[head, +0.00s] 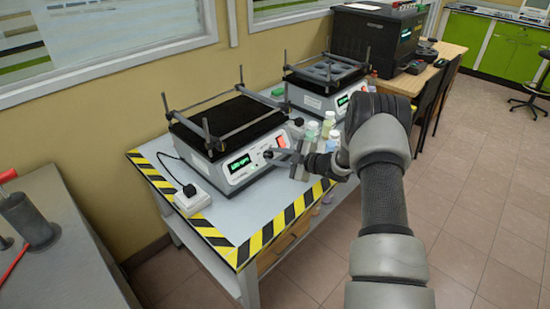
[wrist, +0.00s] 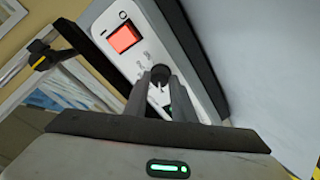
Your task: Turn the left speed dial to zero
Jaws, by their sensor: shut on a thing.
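The near shaker (head: 238,166) stands at the left of the table, with a black platform and a white front panel. Its green display is lit, but I cannot read the value surely. The black speed dial (wrist: 160,73) is on the panel beside the lit red switch (wrist: 124,38), which also shows in the head view (head: 281,141). My gripper (wrist: 160,84) is shut on the dial, with one finger on each side of it. The dial's pointer mark is not clear.
Several small bottles (head: 312,131) stand right of the near shaker, close to my wrist. A second shaker (head: 325,98) stands behind. A white power strip (head: 192,200) with a black plug lies at the left. The table's striped front edge (head: 262,238) is clear.

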